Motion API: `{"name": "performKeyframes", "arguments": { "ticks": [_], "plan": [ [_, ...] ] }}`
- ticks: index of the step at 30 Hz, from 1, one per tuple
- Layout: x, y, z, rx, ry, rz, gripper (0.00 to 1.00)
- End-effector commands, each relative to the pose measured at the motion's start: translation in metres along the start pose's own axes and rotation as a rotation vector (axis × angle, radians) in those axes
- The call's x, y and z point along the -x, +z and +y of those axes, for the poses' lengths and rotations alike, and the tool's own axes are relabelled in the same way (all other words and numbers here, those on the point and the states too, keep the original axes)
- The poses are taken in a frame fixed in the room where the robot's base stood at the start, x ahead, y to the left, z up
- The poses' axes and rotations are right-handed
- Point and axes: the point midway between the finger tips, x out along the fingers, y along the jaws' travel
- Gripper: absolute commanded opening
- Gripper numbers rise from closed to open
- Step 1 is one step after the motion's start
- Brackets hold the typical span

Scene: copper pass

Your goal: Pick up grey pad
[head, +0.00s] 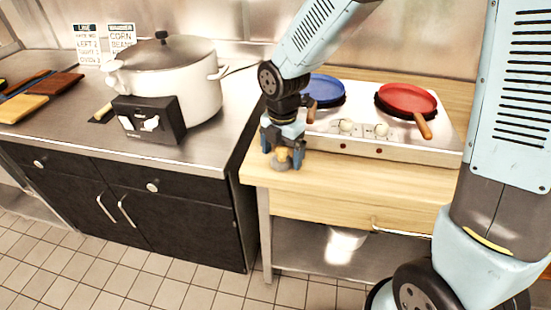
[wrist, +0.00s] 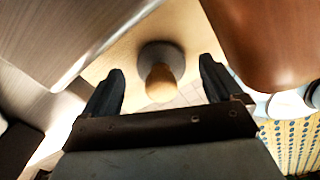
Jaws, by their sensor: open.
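The grey pad (head: 281,164) is a round grey disc with a light wooden knob on top. It sits on the wooden counter (head: 347,180) near its front left corner. In the wrist view the pad (wrist: 174,50) lies between my fingers, with its knob pointing toward the camera. My gripper (head: 284,152) is open, pointing down over the pad, with a finger on either side of it. In the wrist view my gripper (wrist: 162,68) holds nothing. I cannot tell whether the fingers touch the knob. The fingers partly hide the pad in the head view.
A white stove (head: 375,143) with a blue pan (head: 325,90) and a red pan (head: 407,98) stands behind. A brown handle (wrist: 268,40) looms close at the right in the wrist view. A white pot (head: 180,85) stands on the steel counter to the left.

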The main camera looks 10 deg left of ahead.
Motion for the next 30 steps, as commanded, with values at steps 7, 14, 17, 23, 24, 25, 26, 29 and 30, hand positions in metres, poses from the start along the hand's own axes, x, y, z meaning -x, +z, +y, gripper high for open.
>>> {"name": "performKeyframes", "arguments": {
  "ticks": [7,14,17,23,24,25,26,29,30],
  "plan": [
    [-0.0105,0.0001,0.0001,0.001,0.001,-0.001,0.93],
    [-0.0102,-0.0001,0.0001,0.001,0.0,-0.001,0.83],
    [-0.0102,-0.0002,0.0002,0.001,0.0,-0.001,0.74],
    [-0.0101,-0.0003,0.0002,0.001,0.0,-0.001,0.55],
    [-0.0101,-0.0003,0.0002,0.001,0.0,-0.001,0.51],
    [-0.0101,-0.0003,0.0002,0.001,0.0,-0.001,0.48],
    [-0.0101,-0.0003,0.0002,0.001,0.0,-0.001,0.45],
    [-0.0101,-0.0004,0.0003,0.001,0.0,-0.001,0.36],
    [-0.0101,-0.0004,0.0003,0.001,0.0,-0.001,0.32]
  ]
}}
